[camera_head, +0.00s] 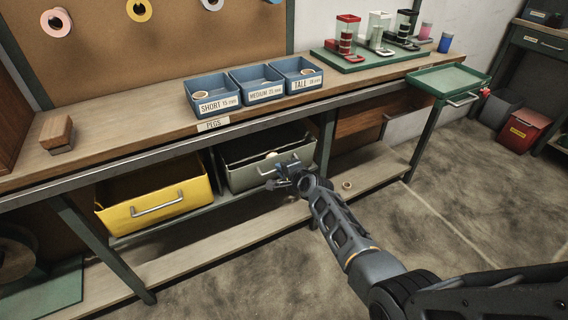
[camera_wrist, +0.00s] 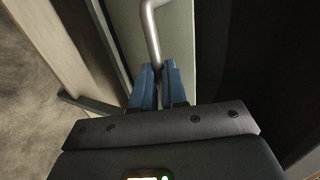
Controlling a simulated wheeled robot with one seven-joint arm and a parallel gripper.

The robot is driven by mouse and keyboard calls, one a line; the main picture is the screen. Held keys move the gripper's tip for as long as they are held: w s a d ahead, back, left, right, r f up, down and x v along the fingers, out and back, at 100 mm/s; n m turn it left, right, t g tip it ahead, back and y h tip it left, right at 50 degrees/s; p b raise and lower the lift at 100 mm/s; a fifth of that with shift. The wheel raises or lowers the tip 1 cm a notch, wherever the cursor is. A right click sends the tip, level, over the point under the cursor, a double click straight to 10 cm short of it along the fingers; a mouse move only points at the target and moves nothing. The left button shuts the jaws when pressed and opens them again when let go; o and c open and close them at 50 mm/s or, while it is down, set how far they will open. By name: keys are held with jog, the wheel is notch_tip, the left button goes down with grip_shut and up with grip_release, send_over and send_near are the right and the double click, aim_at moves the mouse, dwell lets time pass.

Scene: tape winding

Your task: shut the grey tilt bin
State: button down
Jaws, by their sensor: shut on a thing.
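The grey tilt bin (camera_head: 245,177) hangs under the workbench, right of the yellow bin. Its front leans outward and its top is open, with a round pale thing (camera_head: 271,155) showing inside. My gripper (camera_head: 283,172) is at the bin's metal handle (camera_head: 292,166). In the wrist view the blue fingers (camera_wrist: 159,84) are shut on the lower end of the handle (camera_wrist: 151,25), against the grey bin front (camera_wrist: 176,40). The inside of the bin is mostly dark.
The yellow bin (camera_head: 150,207) also leans open on the left. A lower shelf board (camera_head: 220,237) runs below the bins. A small ring (camera_head: 347,185) lies on that board to the right. Blue peg trays (camera_head: 212,105) stand on the workbench above. The floor in front is clear.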

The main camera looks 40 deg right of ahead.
jog(key=shift+w+d+r+p, duration=0.15)
jog(key=shift+w+r+p, duration=0.2)
jog(key=shift+w+p, duration=0.35)
jog(key=shift+w+d+r, duration=0.1)
jog(key=shift+w+r, duration=0.15)
jog(key=shift+r, duration=0.05)
jog(key=c, duration=1.2)
grip_release()
jog(key=shift+f, duration=0.1)
jog(key=shift+o, duration=0.2)
jog(key=shift+s, duration=0.1)
jog(key=p+v, duration=0.3)
jog(key=v, duration=0.4)
jog(key=shift+s+r+p, duration=0.2)
jog(key=shift+r+p, duration=0.1)
jog(key=shift+p, duration=0.1)
